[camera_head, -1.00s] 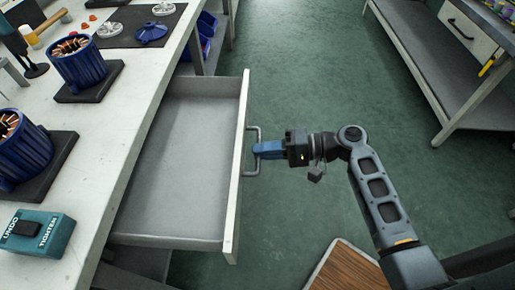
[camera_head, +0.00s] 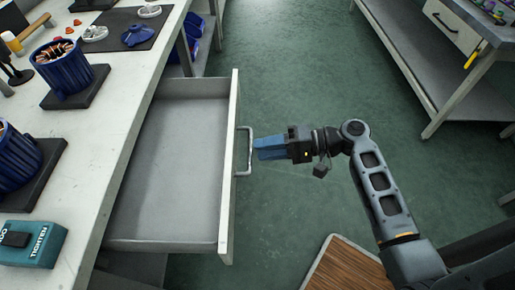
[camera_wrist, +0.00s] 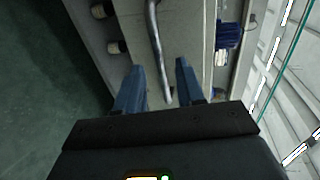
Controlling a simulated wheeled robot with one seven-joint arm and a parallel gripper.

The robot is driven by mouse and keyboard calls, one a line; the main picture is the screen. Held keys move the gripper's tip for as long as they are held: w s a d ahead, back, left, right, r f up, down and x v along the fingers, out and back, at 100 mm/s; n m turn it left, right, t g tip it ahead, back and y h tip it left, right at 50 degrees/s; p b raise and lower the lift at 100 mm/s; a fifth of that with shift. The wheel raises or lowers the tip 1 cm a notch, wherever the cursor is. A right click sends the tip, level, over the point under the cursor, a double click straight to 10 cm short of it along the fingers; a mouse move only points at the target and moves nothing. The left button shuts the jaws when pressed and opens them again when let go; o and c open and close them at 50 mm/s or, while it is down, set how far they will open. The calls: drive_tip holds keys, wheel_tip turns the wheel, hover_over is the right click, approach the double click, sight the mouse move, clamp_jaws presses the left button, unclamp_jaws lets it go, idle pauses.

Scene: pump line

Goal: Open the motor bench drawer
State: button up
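The motor bench drawer (camera_head: 168,170) is pulled far out from under the white bench top and looks empty inside. Its metal bar handle (camera_head: 249,150) is on the outer face of the drawer front. My gripper (camera_head: 258,149) is just to the right of the handle, with its blue fingers apart and pointing at it.
The white bench top (camera_head: 110,130) carries blue motor housings (camera_head: 62,68), a teal tool box (camera_head: 32,243) and a dark mat (camera_head: 115,35). Another bench (camera_head: 405,40) stands at the upper right. Green floor (camera_head: 300,90) lies open between them. A wooden board (camera_head: 345,268) is at the bottom.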

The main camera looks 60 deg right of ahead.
drive_tip(key=v, duration=0.5)
idle(0.5)
